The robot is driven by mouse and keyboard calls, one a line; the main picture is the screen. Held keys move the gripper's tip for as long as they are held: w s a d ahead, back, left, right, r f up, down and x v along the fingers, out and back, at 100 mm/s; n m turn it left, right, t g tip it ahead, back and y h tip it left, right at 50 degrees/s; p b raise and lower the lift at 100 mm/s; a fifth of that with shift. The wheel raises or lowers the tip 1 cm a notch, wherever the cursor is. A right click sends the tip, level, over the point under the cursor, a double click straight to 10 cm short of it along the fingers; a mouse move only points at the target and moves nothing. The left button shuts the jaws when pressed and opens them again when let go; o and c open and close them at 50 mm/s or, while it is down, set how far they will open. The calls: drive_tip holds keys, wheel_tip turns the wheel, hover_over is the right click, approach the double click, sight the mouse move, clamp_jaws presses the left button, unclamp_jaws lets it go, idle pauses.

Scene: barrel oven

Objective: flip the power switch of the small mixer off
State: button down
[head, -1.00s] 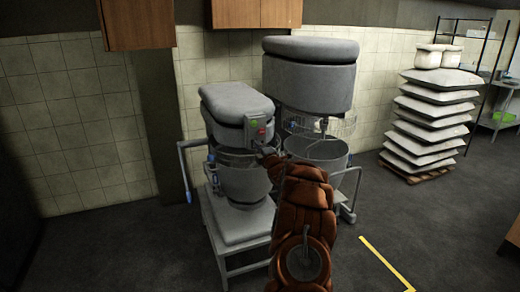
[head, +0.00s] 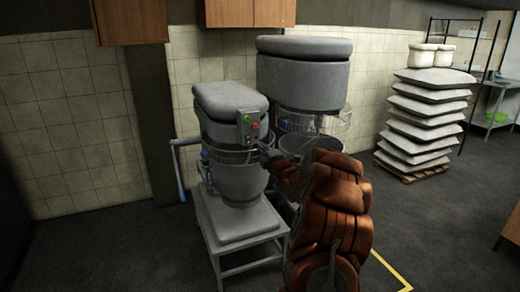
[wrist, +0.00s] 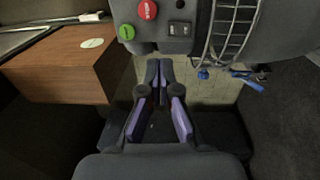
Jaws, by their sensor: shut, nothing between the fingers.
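The small mixer (head: 232,105) is grey and stands on a low grey stand in the head view. Its control panel (head: 251,125) is on its right front side. In the wrist view the panel (wrist: 165,22) shows at the top, with a red button (wrist: 147,10), a green button (wrist: 126,31) and a small dark power switch (wrist: 180,29). I cannot tell which way the switch is set. My gripper (wrist: 159,64) is shut and empty, its fingertips just below the panel in the picture, between the green button and the switch. It shows below the panel in the head view (head: 266,154).
The large mixer (head: 303,75) stands close behind on the right. A wire bowl guard (wrist: 232,30) is right of the panel in the wrist view. Wooden cabinets (head: 132,20) hang above. Stacked sacks (head: 428,110) stand at the right; the floor before them is open.

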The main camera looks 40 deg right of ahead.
drive_tip(key=shift+v, duration=0.8)
drive_tip(key=shift+r, duration=0.15)
drive_tip(key=a+m+g+y+p, duration=0.15)
drive_tip(key=a+m+g, duration=0.25)
drive_tip(key=a, duration=0.8)
drive_tip(key=s+a+m+g+y+p, duration=0.25)
drive_tip(key=s+a+g, duration=0.25)
drive_tip(key=s+a, duration=0.6)
drive_tip(key=s+a+m+g+p, duration=0.1)
drive_tip(key=s+a+m+g, duration=0.1)
drive_tip(key=s+a, duration=0.5)
drive_tip(key=s+a+m+g+y+p, duration=0.1)
drive_tip(key=s+a+m+g, duration=0.2)
drive_tip(key=s, duration=1.5)
drive_tip(key=s+a+m+g+p, duration=0.2)
drive_tip(key=s+a+g, duration=0.3)
drive_tip(key=s+a, duration=0.6)
drive_tip(key=shift+s+r+m+g, duration=0.2)
drive_tip(key=shift+s+m+g, duration=0.3)
drive_tip(key=shift+s, duration=0.35)
